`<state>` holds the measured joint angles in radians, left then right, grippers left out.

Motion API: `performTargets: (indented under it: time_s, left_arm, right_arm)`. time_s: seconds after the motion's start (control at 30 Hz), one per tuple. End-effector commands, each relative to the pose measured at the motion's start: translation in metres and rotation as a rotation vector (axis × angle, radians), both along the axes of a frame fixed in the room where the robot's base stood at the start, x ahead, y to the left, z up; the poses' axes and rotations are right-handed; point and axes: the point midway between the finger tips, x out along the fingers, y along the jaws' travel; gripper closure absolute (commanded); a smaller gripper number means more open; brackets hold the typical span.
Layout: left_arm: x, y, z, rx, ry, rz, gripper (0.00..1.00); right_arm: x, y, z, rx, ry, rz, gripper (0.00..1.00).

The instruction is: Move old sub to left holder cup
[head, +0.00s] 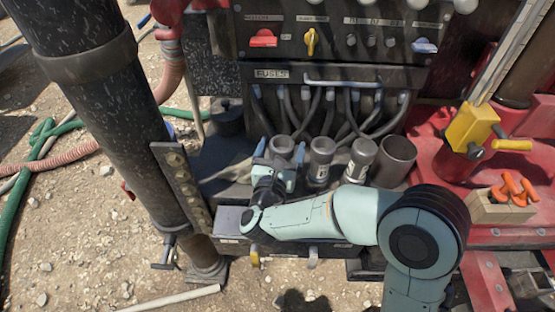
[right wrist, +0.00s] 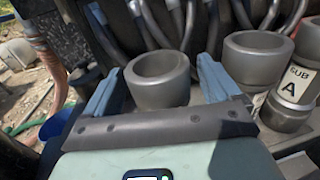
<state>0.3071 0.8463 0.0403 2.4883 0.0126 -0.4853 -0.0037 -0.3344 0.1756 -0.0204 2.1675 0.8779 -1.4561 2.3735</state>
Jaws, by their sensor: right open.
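My right gripper (head: 276,162) is open at the leftmost grey cup (head: 281,146) of a row below the hoses. In the right wrist view the blue fingers of the gripper (right wrist: 160,70) stand apart, one on each side of this hollow-topped cup (right wrist: 158,80). I cannot tell whether they touch it. To its right stand a second grey cylinder (head: 322,152) and a labelled canister (head: 360,160). The right wrist view shows a canister marked SUB A (right wrist: 290,92) at the right edge. A wider open cup (head: 397,158) ends the row. My left gripper is out of view.
A dark panel with switches (head: 340,30) and looped hoses (head: 340,105) rises behind the cups. A dark post (head: 110,95) stands close on the left.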

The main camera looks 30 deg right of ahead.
Motion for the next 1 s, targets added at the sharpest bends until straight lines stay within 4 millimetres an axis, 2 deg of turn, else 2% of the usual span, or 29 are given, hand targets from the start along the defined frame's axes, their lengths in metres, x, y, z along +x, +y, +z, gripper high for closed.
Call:
performTargets:
  time_s: [0.03,0.2,0.27,0.5,0.7,1.0]
  left_arm:
    - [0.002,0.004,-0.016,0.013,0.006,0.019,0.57]
    - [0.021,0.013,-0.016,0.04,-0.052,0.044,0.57]
    - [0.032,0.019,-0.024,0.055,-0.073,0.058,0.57]
    - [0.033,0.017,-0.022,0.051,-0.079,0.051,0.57]
    - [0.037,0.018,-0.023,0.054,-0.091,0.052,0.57]
    - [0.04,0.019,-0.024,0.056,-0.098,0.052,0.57]
  right_arm:
    - [0.001,0.0,-0.004,0.0,0.0,0.0,0.1]
    - [0.001,0.0,-0.004,-0.001,-0.002,0.0,0.1]
    - [-0.013,0.014,-0.004,0.002,-0.001,0.007,0.1]
    - [-0.058,0.053,0.0,0.0,-0.006,0.007,0.1]
    - [-0.086,0.077,0.002,-0.001,-0.009,0.005,0.1]
    - [-0.101,0.089,0.003,-0.002,-0.009,0.001,0.1]
